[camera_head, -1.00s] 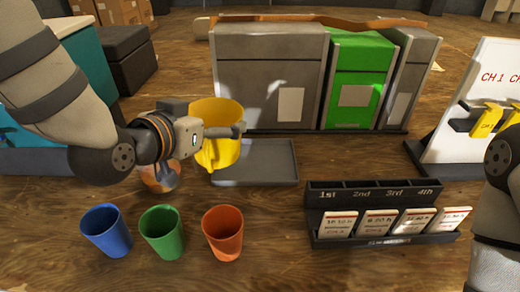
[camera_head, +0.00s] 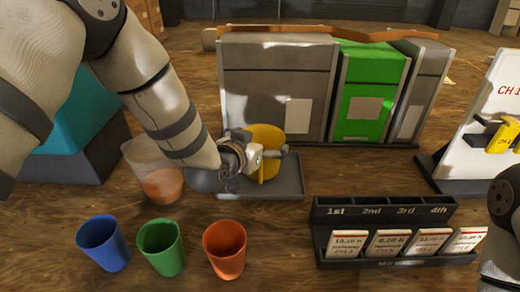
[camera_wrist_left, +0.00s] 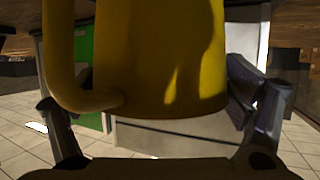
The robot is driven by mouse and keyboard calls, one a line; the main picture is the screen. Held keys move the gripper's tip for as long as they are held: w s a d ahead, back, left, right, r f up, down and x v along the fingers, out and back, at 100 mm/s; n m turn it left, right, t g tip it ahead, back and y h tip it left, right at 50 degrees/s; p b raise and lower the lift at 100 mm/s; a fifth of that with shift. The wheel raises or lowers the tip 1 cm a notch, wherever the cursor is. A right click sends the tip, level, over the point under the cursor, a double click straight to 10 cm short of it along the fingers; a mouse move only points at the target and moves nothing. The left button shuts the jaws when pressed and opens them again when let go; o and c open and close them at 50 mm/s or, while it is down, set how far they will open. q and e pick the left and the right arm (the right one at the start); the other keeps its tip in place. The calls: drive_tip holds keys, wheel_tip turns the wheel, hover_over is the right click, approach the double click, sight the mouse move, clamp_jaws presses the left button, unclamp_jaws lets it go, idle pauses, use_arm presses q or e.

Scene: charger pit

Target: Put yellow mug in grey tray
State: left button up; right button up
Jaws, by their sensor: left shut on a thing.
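The yellow mug (camera_head: 266,141) is upright over the grey tray (camera_head: 289,180) in the head view. I cannot tell whether its base touches the tray. My left gripper (camera_head: 262,157) is shut on the mug from the front left. In the left wrist view the mug (camera_wrist_left: 165,60) fills the middle between the two fingers, with its handle at left. The gripper hides part of the mug and the left part of the tray. My right arm shows only at the right edge, and its gripper is out of view.
Blue (camera_head: 104,243), green (camera_head: 161,247) and orange (camera_head: 224,249) cups stand in front. A clear container (camera_head: 152,168) is left of the tray. Grey and green bins (camera_head: 369,90) stand behind it. A black card rack (camera_head: 385,213) is at right.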

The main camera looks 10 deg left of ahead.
use_arm(q)
wheel_tip(320, 180, down, 2)
drive_tip(key=shift+f, duration=0.15)
drive_tip(key=o, duration=1.2)
drive_tip(key=shift+c, duration=0.2)
